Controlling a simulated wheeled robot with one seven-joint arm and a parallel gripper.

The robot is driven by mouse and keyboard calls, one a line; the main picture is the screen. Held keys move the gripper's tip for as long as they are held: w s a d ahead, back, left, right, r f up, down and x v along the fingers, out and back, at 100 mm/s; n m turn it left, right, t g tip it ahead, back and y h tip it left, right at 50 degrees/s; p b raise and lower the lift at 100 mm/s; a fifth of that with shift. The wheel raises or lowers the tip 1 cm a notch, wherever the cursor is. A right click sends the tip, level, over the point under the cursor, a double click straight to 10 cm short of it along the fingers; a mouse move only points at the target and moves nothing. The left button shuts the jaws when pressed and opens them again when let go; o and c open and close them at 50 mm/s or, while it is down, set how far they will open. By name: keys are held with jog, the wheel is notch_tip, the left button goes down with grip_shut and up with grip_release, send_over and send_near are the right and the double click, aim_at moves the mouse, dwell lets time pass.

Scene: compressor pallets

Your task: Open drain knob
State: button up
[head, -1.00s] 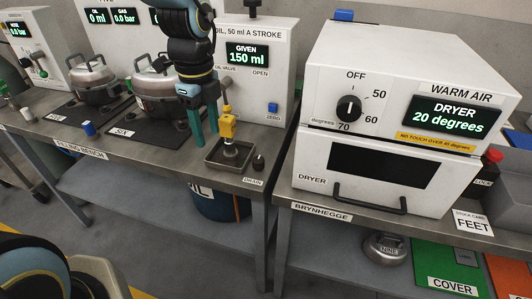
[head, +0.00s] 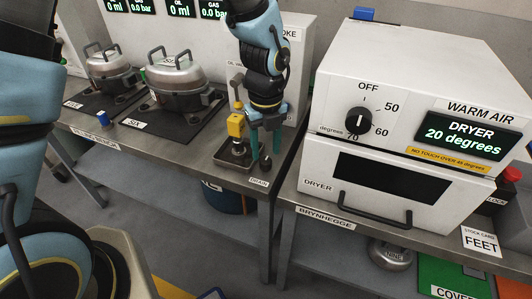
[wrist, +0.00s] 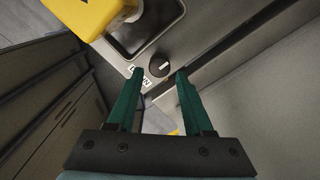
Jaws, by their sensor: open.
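The drain knob (head: 265,163) is a small dark round knob at the front right of the filling bench, by the DRAIN label (head: 259,182). In the wrist view the knob (wrist: 159,66) lies just beyond and between the fingertips, with a pale line on its top. My gripper (head: 264,150) is open, its green fingers pointing down over the knob. In the wrist view my gripper (wrist: 160,73) has nothing between its fingers, and the left finger is close to the label. Whether a finger touches the knob, I cannot tell.
A yellow block-shaped part (head: 236,125) stands over the drain tray (head: 229,160), left of my fingers. Compressor SIX (head: 180,82) is further left. The white dryer (head: 400,100) stands close on the right.

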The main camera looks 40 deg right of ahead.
aim_at(266, 160)
jog(key=shift+f, duration=1.65)
grip_shut()
